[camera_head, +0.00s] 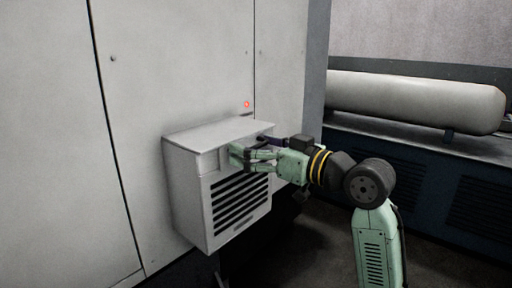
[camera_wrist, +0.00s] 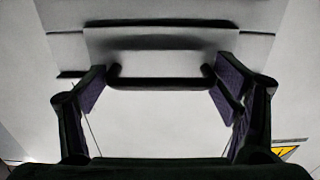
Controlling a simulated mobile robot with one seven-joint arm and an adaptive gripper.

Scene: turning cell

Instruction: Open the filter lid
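A pale grey filter box (camera_head: 186,200) with a slatted front is mounted on the machine wall. Its lid (camera_head: 205,134) looks closed, seen as the flat top; the exact seam is unclear. In the wrist view a dark bar handle (camera_wrist: 160,83) crosses a plain pale panel, below a raised ledge. My gripper (camera_head: 242,155) is at the upper front of the box. In the wrist view my gripper (camera_wrist: 160,92) is open, its dark purple-padded fingers spread to either side near the handle's ends. Whether they touch it I cannot tell. The handle is mostly hidden behind my gripper in the head view.
A red light (camera_head: 246,104) glows on the machine wall (camera_head: 180,60) above the box. A yellow warning label (camera_wrist: 286,150) shows at lower right in the wrist view. A large pale cylinder tank (camera_head: 415,100) lies on a dark blue cabinet (camera_head: 440,185) behind my arm.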

